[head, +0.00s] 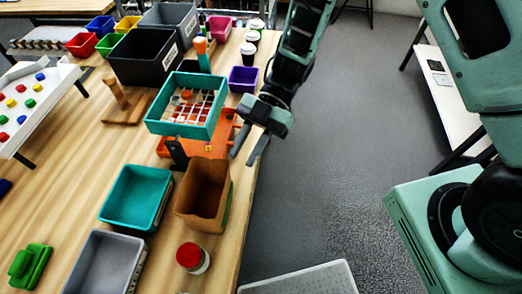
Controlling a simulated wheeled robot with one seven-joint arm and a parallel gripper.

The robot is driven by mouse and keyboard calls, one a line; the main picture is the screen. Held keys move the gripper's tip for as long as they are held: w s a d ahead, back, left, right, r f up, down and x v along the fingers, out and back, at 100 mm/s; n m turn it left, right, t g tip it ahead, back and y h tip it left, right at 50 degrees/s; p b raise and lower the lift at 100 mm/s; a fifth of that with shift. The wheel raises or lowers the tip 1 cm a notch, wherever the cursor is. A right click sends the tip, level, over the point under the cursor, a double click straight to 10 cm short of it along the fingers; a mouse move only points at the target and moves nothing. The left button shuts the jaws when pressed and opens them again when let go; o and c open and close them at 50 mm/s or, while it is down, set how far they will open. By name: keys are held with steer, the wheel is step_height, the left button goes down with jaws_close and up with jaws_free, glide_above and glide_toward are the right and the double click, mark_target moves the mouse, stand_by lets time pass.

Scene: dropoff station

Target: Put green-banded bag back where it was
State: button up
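The brown paper bag (203,192) stands open-topped near the right edge of the wooden table, in front of the orange stand. A strip of green shows low on its right side, so I take it as the green-banded bag. My gripper (244,158) is at the table's right edge, beyond the bag and to its right. Its two fingers point down and are apart, with nothing seen between them. The gripper is apart from the bag in the picture. The bag's far side and inside bottom are hidden.
A teal bin (135,197) stands close left of the bag, and a red-lidded jar (193,257) in front. Behind it are the orange stand (213,147) and a teal basket (186,128) with a grid. Open floor (310,200) lies right of the table.

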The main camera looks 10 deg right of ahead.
steer(key=w+a+r+m+t+h, duration=0.2)
steer(key=w+r+m+t, duration=0.7)
steer(key=w+t, duration=0.3)
steer(key=s+d+r+m+g+h, duration=0.1)
steer(key=s+d+m, duration=0.4)
steer(key=s, duration=0.6)
steer(key=s+d+r+m+g+h, duration=0.2)
steer(key=s+d+m+h, duration=0.3)
steer(key=s, duration=0.6)
steer(key=shift+d+r, duration=0.55)
steer(key=shift+r, duration=0.3)
